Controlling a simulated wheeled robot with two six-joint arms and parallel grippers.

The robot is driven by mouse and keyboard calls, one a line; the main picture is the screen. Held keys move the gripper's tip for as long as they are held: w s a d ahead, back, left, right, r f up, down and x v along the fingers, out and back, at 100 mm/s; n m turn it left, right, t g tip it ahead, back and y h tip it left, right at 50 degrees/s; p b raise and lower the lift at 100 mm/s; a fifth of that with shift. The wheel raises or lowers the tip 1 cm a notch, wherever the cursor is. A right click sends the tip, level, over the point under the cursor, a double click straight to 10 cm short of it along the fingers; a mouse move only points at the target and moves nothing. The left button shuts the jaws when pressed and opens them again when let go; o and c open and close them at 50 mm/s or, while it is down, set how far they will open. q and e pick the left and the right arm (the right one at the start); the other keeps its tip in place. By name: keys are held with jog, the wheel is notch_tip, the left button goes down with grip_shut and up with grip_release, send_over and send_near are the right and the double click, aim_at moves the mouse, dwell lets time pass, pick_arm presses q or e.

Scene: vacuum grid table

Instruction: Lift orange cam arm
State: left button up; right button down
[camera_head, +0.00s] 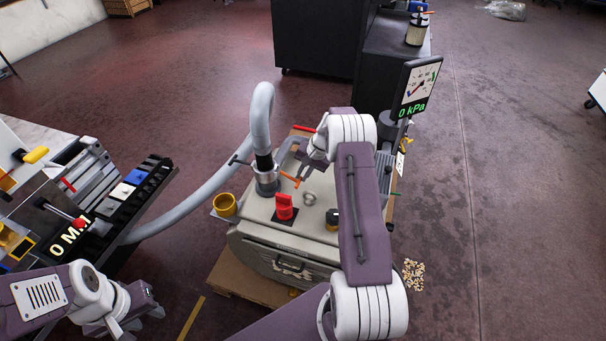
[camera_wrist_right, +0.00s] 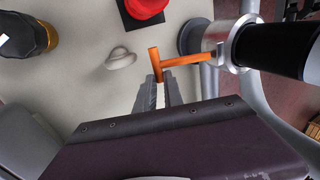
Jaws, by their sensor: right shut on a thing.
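The orange cam arm (camera_wrist_right: 185,62) is a T-shaped lever that runs from the metal hose coupling (camera_wrist_right: 226,42) to a crossbar at its outer end. In the head view it shows as a small orange bar (camera_head: 291,179) beside the coupling (camera_head: 266,180) on the pump's lid. My right gripper (camera_wrist_right: 160,88) is shut on the crossbar end of the lever. In the head view this gripper (camera_head: 303,175) reaches down over the lid and is partly hidden by my arm. My left gripper (camera_head: 140,308) is at the lower left, well away from the lever; its jaws are unclear.
A grey hose (camera_head: 205,208) rises from the coupling and bends left. A red knob (camera_head: 285,205), a brass cup (camera_head: 225,205) and a black-topped fitting (camera_head: 333,218) stand nearby. The gauge display (camera_head: 413,110) reads 0 kPa. A black rack (camera_head: 125,200) is at left.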

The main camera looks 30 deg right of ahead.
dwell(0.9)
jog(key=r+p, duration=0.1)
jog(key=p, duration=0.1)
jog(key=r+g+h+p, duration=0.1)
jog(key=p, duration=0.2)
jog(key=shift+a+r, duration=0.2)
jog(key=shift+r, duration=0.05)
jog(key=shift+w+g+h+p, duration=0.1)
jog(key=shift+g+h+p, duration=0.35)
jog(key=shift+g, duration=0.15)
jog(key=shift+g+h, duration=0.25)
jog(key=shift+g, duration=0.05)
jog(key=shift+w+r+g+h, duration=0.1)
jog(key=shift+r+g+h, duration=0.2)
jog(key=shift+g+h, duration=0.1)
jog(key=c, duration=1.5)
grip_release()
jog(key=shift+o, duration=0.2)
